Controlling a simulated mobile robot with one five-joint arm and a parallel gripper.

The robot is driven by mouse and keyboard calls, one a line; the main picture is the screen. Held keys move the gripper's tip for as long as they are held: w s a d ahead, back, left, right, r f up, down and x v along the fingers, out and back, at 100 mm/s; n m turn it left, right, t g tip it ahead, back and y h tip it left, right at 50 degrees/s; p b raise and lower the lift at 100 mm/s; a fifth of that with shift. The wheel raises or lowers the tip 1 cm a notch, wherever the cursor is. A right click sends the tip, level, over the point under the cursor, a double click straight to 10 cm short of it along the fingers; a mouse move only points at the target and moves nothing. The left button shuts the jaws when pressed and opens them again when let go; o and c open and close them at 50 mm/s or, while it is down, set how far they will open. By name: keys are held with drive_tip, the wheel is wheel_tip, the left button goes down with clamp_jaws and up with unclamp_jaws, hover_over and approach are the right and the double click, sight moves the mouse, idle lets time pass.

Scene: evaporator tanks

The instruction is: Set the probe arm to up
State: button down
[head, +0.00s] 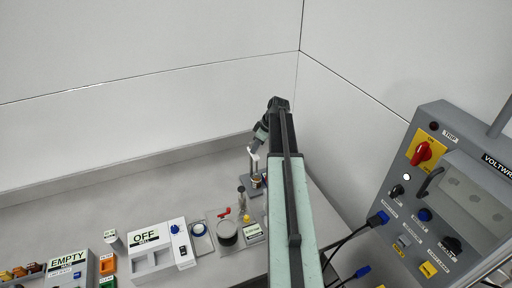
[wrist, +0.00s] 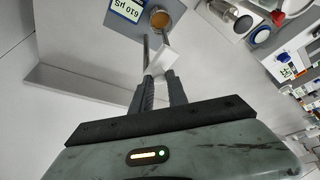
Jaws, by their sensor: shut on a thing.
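My gripper (head: 257,146) reaches down at the far end of the bench. In the wrist view my gripper (wrist: 160,77) has its fingers closed around a small white piece (wrist: 166,58), which looks like part of the probe arm. A thin grey rod runs beside this piece towards a round cup (wrist: 160,18) with amber contents. In the head view the cup (head: 257,181) stands just below the gripper, and a pale piece (head: 253,160) shows between them. My arm hides part of this spot. I cannot tell the probe arm's exact angle.
A label plate reading Sp 019 (wrist: 126,9) is beside the cup. A grey control panel (head: 440,200) is at the right. Walls close off the back.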

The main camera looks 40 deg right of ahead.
drive_tip(key=c, duration=1.3)
unclamp_jaws()
drive_tip(key=shift+r, duration=0.1)
drive_tip(key=p+v, duration=0.6)
drive_tip(key=v, duration=0.1)
drive_tip(key=shift+s+r+p, duration=0.15)
drive_tip(key=shift+r+p, duration=0.2)
drive_tip(key=shift+p, duration=0.05)
drive_tip(key=shift+d, duration=0.1)
